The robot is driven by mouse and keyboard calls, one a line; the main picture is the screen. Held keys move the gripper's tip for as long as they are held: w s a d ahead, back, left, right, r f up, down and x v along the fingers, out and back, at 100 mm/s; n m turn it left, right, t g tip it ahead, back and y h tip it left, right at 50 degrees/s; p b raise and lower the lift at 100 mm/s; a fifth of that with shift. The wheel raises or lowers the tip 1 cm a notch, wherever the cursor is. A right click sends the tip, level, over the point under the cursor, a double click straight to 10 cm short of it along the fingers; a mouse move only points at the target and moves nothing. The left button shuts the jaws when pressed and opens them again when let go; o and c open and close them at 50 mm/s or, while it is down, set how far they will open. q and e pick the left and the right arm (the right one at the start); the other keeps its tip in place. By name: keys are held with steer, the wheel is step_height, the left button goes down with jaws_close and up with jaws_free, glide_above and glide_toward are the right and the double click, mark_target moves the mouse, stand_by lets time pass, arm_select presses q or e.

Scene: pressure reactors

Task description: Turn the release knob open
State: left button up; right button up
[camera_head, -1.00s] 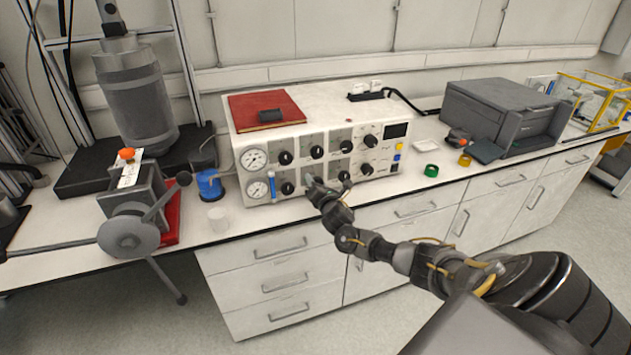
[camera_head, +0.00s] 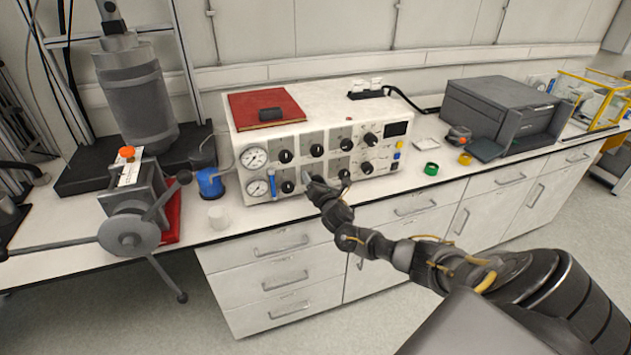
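A white control box (camera_head: 235,150) with two dial gauges and several black knobs stands on the bench. I cannot read which knob is the release knob. The knobs include an upper left one (camera_head: 285,156), a lower left one (camera_head: 287,187) and a lower right one (camera_head: 366,168). My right gripper (camera_head: 318,182) is at the lower middle of the box's front, just right of the lower left knob, and hides part of the lower row. Whether it touches a knob, or is open or shut, is too small to tell. My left gripper is not in view.
A red book (camera_head: 265,104) with a dark object lies on the box. A blue-capped bottle (camera_head: 209,183) and a white cup (camera_head: 218,217) stand left of it. Green (camera_head: 431,169) and yellow (camera_head: 465,159) rings lie to the right, before a dark grey machine (camera_head: 500,108).

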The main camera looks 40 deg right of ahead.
steer(key=b+v, duration=0.1)
steer(key=v, duration=1)
steer(key=shift+w+f, duration=0.1)
stand_by(0.4)
steer(key=s+a+f+m+g+y, duration=0.15)
steer(key=s+f+m+g, duration=0.5)
steer(key=f, duration=0.95)
steer(key=s+a+f+m+g, duration=0.15)
steer(key=s+f+m, duration=0.25)
steer(key=s+f, duration=0.9)
steer(key=s+a+f+m+g+y, duration=0.1)
steer(key=s+a+f+m+g, duration=0.15)
steer(key=s+f, duration=0.45)
steer(key=s+a+f+m+g+y, duration=0.1)
steer(key=s+a+f+m, duration=0.25)
steer(key=f, duration=0.55)
steer(key=s+a+f+m+g, duration=0.1)
steer(key=s+a+f+m, duration=0.1)
steer(key=s+a, duration=0.2)
steer(key=s+a+f+m+g+y, duration=0.1)
steer(key=s+a, duration=0.3)
steer(key=s, duration=0.7)
steer(key=s+a+f+m+g+y, duration=0.1)
steer(key=s+a+f+m+g, duration=0.1)
steer(key=s+a+f+m, duration=0.2)
steer(key=s, duration=0.3)
steer(key=shift+s+a, duration=0.15)
steer(key=shift+s, duration=0.05)
